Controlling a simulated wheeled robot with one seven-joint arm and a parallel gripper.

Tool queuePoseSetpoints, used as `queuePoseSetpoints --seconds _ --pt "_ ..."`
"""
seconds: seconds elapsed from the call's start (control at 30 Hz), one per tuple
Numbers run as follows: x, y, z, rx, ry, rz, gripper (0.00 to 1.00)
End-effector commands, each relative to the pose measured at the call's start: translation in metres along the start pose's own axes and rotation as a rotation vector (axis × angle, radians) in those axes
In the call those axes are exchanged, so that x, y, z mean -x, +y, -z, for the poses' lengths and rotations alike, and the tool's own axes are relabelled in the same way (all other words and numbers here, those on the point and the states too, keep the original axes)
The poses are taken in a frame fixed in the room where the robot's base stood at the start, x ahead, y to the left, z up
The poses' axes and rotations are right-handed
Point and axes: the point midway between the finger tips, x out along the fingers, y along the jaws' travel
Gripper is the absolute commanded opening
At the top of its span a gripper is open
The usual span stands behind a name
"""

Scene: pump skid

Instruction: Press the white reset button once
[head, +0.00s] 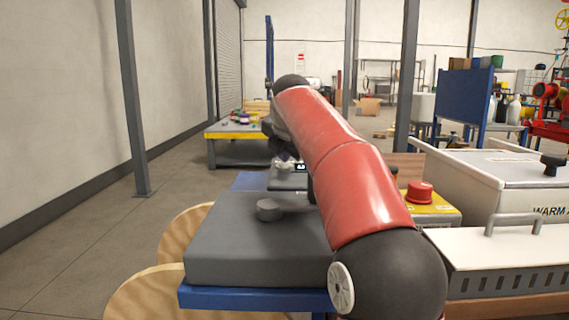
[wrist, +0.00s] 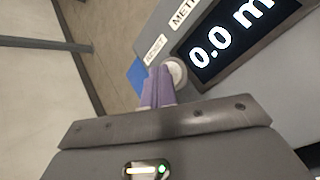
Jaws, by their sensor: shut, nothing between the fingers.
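The white reset button (wrist: 175,72) is round and sits on a grey panel, below a small RESET label (wrist: 155,48) in the wrist view. My gripper (wrist: 160,72) is shut and empty, with its purple fingers side by side. Its fingertips overlap the left edge of the button in the picture. I cannot tell whether they touch it or whether it is pressed in. In the head view, my gripper (head: 284,164) is by the small meter (head: 287,178); the button cannot be made out there.
A dark display (wrist: 235,38) reading "0.0 m" is right of the button. A red button (head: 420,191) on a yellow box and a white lidded case (head: 475,185) are at the right.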

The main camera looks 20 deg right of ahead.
Motion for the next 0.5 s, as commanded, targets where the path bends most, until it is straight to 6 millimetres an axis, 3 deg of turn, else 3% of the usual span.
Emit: queuePoseSetpoints --seconds 0.5 --pt "0.003 0.0023 -0.0022 0.0 0.002 0.002 0.0"
